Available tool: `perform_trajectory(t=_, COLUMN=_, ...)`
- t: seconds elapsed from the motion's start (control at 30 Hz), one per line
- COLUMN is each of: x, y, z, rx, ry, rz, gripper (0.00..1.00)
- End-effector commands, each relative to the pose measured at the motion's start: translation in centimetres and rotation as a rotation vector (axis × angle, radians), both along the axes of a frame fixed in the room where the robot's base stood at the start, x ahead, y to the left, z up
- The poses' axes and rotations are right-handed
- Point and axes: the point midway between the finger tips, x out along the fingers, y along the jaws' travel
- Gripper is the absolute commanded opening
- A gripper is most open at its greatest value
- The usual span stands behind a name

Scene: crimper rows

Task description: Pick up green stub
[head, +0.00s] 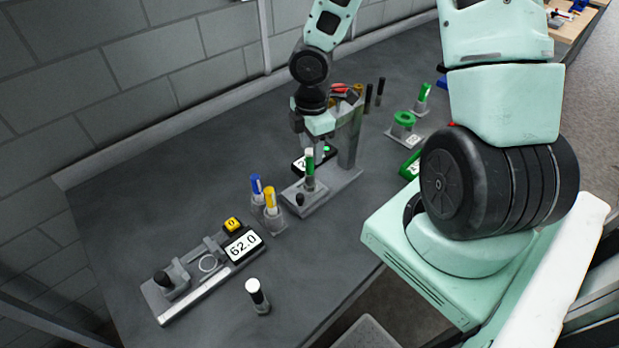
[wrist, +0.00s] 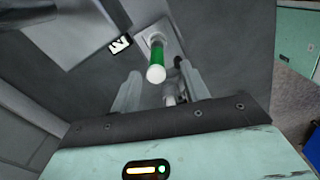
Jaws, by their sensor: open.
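A green stub (head: 309,167) with a white top stands upright in a grey fixture (head: 325,195) in the middle of the table. My gripper (head: 315,148) is over it, pointing down, with its fingers close to the stub's top. In the wrist view, the green stub (wrist: 157,58) shows its white end towards the camera, in the gap between the two fingers of my gripper (wrist: 160,88). The fingers are apart and not closed on it. Another green piece (head: 423,92) stands in a holder farther back on the right.
Blue (head: 256,185) and yellow (head: 270,200) pieces stand in holders to the left. A white-topped dark piece (head: 256,293) stands near the front. A gauge reading 62.0 (head: 242,246) sits on another fixture. The table's left part is clear.

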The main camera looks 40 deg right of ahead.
Motion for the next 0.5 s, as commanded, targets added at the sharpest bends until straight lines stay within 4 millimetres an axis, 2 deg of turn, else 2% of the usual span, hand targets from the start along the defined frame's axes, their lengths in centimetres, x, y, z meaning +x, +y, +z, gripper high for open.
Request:
perform_trajectory(t=0.17, x=0.2, y=0.1, z=-1.4, rx=-0.001, ry=0.002, rz=0.002, gripper=0.46)
perform_trajectory(t=0.4, x=0.5, y=0.1, z=-4.9, rx=0.000, ry=0.003, rz=0.001, gripper=0.46)
perform_trajectory(t=0.5, x=0.5, y=0.1, z=-5.4, rx=-0.001, ry=0.001, rz=0.001, gripper=0.46)
